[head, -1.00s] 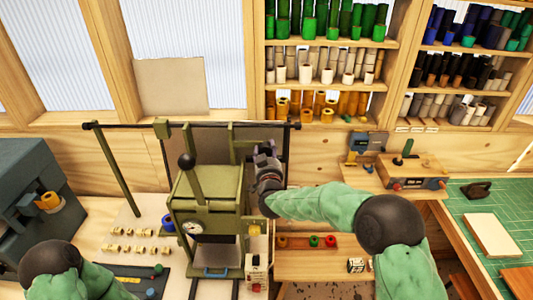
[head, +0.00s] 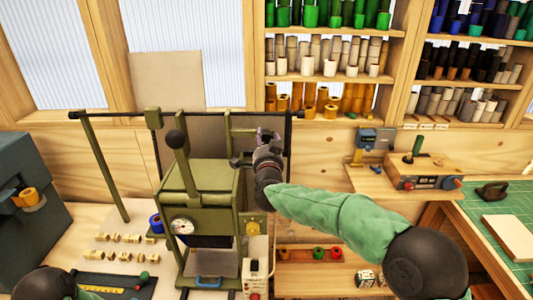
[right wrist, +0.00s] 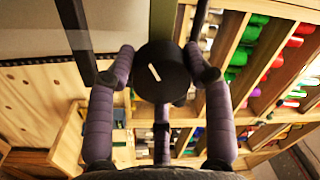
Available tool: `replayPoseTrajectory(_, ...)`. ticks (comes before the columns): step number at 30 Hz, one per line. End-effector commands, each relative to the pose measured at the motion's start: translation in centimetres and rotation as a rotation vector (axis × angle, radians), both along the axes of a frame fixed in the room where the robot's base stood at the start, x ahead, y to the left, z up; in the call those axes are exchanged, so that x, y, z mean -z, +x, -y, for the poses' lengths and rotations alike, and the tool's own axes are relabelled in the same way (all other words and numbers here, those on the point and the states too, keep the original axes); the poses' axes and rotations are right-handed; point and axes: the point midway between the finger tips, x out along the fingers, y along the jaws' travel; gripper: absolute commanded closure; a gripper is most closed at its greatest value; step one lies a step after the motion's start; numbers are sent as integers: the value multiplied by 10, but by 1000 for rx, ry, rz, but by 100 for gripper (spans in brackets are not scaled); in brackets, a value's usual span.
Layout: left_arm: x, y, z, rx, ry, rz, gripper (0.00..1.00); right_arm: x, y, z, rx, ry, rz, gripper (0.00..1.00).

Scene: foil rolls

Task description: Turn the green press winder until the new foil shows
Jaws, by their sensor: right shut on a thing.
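The olive-green press (head: 205,180) stands on the bench left of centre, with a round gauge on its front and a black ball-topped lever. My right gripper (head: 267,135) is at the press's upper right side, beside its green frame arm. In the right wrist view, my right gripper's purple fingers (right wrist: 159,62) are shut on both sides of a round black winder knob (right wrist: 160,78) with a short white mark. I cannot make out the foil strip clearly. My left gripper is out of view; only part of my left arm shows at bottom left.
A wooden tray (head: 345,252) with small coloured rolls lies right of the press. Brass-coloured type pieces (head: 125,240) lie to its left. A green cutting mat (head: 500,225) is at right.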

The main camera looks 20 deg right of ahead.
Motion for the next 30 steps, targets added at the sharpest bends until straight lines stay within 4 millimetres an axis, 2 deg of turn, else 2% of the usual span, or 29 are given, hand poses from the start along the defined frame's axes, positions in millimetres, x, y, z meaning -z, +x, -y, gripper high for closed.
replayPoseTrajectory(1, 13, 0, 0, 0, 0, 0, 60, 7, 0, -2, -4, 41, 11, 81)
replayPoseTrajectory(15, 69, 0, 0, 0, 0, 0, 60, 6, 0, -2, -3, 468, 132, 81)
replayPoseTrajectory(21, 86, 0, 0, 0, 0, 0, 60, 5, 0, -2, -3, 627, 178, 81)
replayPoseTrajectory(30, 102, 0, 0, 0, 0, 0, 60, 3, 0, -3, -2, 792, 225, 81)
